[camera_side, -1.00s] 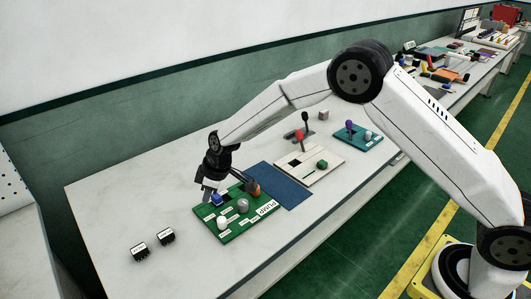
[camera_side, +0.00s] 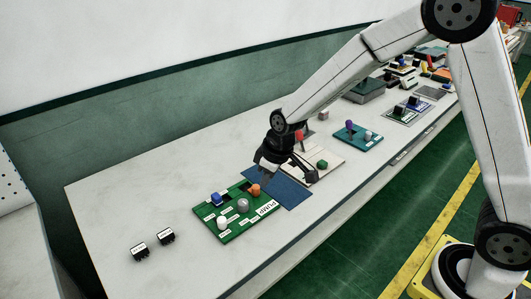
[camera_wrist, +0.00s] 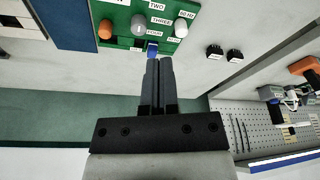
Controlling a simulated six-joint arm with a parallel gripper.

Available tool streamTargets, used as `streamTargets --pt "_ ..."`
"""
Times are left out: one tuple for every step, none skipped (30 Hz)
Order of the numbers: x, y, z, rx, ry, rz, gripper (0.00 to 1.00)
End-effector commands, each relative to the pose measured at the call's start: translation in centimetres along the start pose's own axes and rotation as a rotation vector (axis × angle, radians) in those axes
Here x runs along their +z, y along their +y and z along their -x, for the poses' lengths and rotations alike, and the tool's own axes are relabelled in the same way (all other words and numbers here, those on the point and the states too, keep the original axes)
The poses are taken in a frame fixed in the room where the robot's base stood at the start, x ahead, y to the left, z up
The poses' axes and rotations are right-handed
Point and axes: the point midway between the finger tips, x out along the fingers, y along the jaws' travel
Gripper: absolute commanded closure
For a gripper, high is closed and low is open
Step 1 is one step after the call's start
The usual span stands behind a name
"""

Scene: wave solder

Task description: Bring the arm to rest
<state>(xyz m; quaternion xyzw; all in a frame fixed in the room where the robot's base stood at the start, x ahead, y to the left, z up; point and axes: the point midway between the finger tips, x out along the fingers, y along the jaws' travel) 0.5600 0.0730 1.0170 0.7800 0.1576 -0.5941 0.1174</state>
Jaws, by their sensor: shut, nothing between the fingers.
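My gripper (camera_side: 265,176) hangs above the bench near the upper right edge of the green PUMP board (camera_side: 232,233). In the wrist view its two dark fingers (camera_wrist: 159,62) lie together with nothing between them. The board carries a blue part (camera_side: 216,198), an orange knob (camera_side: 254,190), a grey knob (camera_side: 243,205) and a white knob (camera_side: 222,222). In the wrist view the blue part (camera_wrist: 152,48) shows just beyond the fingertips; side on, the gripper is clear of it.
Two black labelled blocks (camera_side: 140,252) (camera_side: 166,237) lie left of the board. A blue mat (camera_side: 288,194), a pale board with a red-topped lever (camera_side: 299,136) and a teal board (camera_side: 358,141) stand right. The bench's left part (camera_side: 120,200) is free.

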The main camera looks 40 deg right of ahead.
Motion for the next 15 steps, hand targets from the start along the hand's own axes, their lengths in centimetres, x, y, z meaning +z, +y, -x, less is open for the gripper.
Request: streamTargets --pt "1.4 0.3 0.9 0.011 -0.003 -0.033 1.0" --pt "2.2 0.5 1.4 0.017 -0.005 -0.054 1.0" --pt "3.3 0.6 1.9 0.024 -0.008 -0.081 1.0" --pt "4.2 0.7 2.4 0.029 -0.01 -0.1 1.0" --pt "5.0 0.8 2.8 0.035 -0.013 -0.119 1.0" --pt "6.2 0.9 3.2 0.042 -0.015 -0.147 1.0" --pt "7.1 0.9 3.6 0.047 -0.017 -0.166 1.0" --pt "8.0 0.9 4.0 0.053 -0.019 -0.184 1.0" --pt "9.2 0.9 4.4 0.059 -0.022 -0.211 1.0" --pt "10.0 0.9 4.7 0.064 -0.023 -0.231 1.0" --pt "10.9 0.9 5.0 0.069 -0.025 -0.248 1.0" --pt "12.0 0.8 5.3 0.075 -0.027 -0.271 1.0" --pt "12.7 0.8 5.5 0.079 -0.028 -0.288 1.0" --pt "13.4 0.8 5.7 0.083 -0.029 -0.303 1.0" --pt "14.3 0.7 5.9 0.088 -0.031 -0.321 1.0"
